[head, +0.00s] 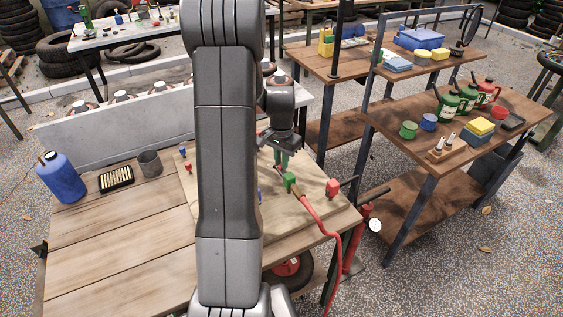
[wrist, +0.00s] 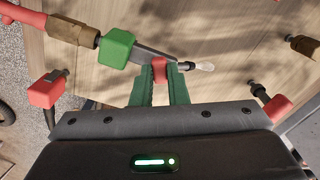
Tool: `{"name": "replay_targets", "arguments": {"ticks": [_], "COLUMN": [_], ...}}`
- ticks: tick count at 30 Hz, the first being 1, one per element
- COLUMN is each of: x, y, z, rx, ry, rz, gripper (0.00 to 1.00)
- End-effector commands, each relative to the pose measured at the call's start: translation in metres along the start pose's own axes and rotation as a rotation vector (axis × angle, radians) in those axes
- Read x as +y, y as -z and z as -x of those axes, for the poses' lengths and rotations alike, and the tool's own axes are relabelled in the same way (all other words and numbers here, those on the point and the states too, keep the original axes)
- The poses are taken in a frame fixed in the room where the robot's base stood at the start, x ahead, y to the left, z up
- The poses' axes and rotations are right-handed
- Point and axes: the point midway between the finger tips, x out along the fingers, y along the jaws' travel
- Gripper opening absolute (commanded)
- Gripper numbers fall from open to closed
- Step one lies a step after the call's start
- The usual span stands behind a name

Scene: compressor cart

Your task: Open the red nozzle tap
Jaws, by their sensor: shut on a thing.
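The red nozzle tap (wrist: 160,70) is a small red piece between the two green fingertips of my gripper (wrist: 162,74) in the wrist view. My gripper is shut on it, and the fingers hide part of it. A grey bar runs behind the tap, between a green block (wrist: 117,48) and a pale nozzle tip (wrist: 205,66). A brass fitting (wrist: 75,30) joins the green block to a red hose. In the head view my gripper (head: 279,164) points down at the wooden board, just behind the green block (head: 290,180). The tap is too small to make out there.
A red block (head: 332,188) stands right of the nozzle. A blue jug (head: 62,178), a black tray (head: 117,178) and a grey cup (head: 150,163) stand at left. My arm hides the middle of the bench.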

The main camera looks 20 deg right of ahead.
Motion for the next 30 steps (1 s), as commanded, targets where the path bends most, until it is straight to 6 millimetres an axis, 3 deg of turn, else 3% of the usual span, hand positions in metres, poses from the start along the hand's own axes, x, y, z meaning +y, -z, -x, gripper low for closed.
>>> {"name": "replay_targets", "arguments": {"ticks": [30], "x": [-0.0004], "y": [0.0005], "z": [0.0005], "rx": [0.003], "ry": [0.0], "rz": [0.899], "gripper": [0.0]}}
